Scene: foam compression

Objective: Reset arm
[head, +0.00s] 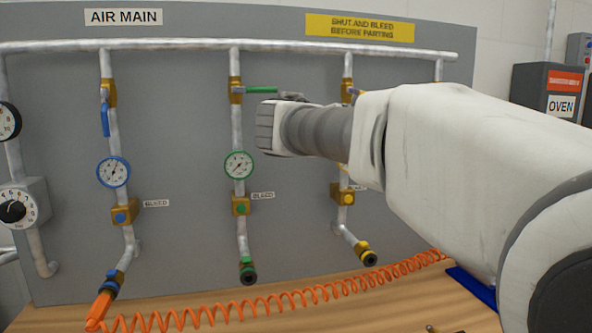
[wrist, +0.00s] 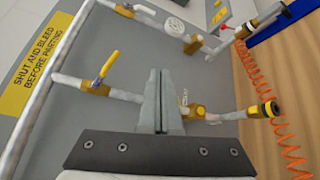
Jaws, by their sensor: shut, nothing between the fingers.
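My arm (head: 440,150) reaches in from the right of the head view, across the grey panel. Its far end (head: 272,128) is in front of the panel near the green-handled valve; the fingers cannot be made out there. In the wrist view my gripper (wrist: 160,75) has its two fingers together, with nothing between them. It points at the panel beside the yellow-handled valve (wrist: 97,88), and no contact shows. The fingers hide part of that pipe line.
The blue handle (head: 105,120) lies along its pipe; the green handle (head: 262,90) stands across its pipe. Round gauges and brass bleed blocks sit below. An orange coiled hose (head: 280,302) runs from the blue line's outlet along the wooden bench (head: 380,297). An oven (head: 548,92) stands right.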

